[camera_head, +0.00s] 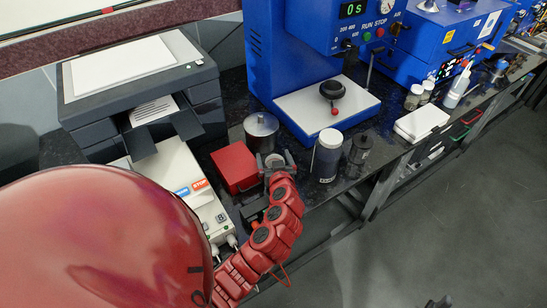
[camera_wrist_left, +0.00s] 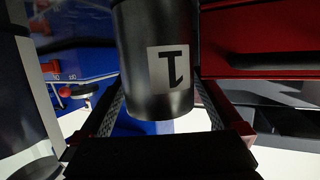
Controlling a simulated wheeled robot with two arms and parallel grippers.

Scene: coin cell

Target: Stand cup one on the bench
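Cup one is a dark grey metal cup (camera_wrist_left: 138,60) with a white label marked "1", which reads upside down in the left wrist view. It sits between the two fingers of my left gripper (camera_wrist_left: 160,108), whose textured pads lie against its sides. In the head view my left gripper (camera_head: 278,163) is over the bench (camera_head: 312,185), beside the red box, with the cup's round top between its fingers. The gap under the cup, if any, cannot be told. My right gripper is not in view.
A red box (camera_head: 234,166) stands just left of the gripper. A lidded metal pot (camera_head: 261,131) is behind it. A white-lidded bottle (camera_head: 327,158) and a dark jar (camera_head: 359,153) stand to the right. A blue press (camera_head: 270,55) stands behind.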

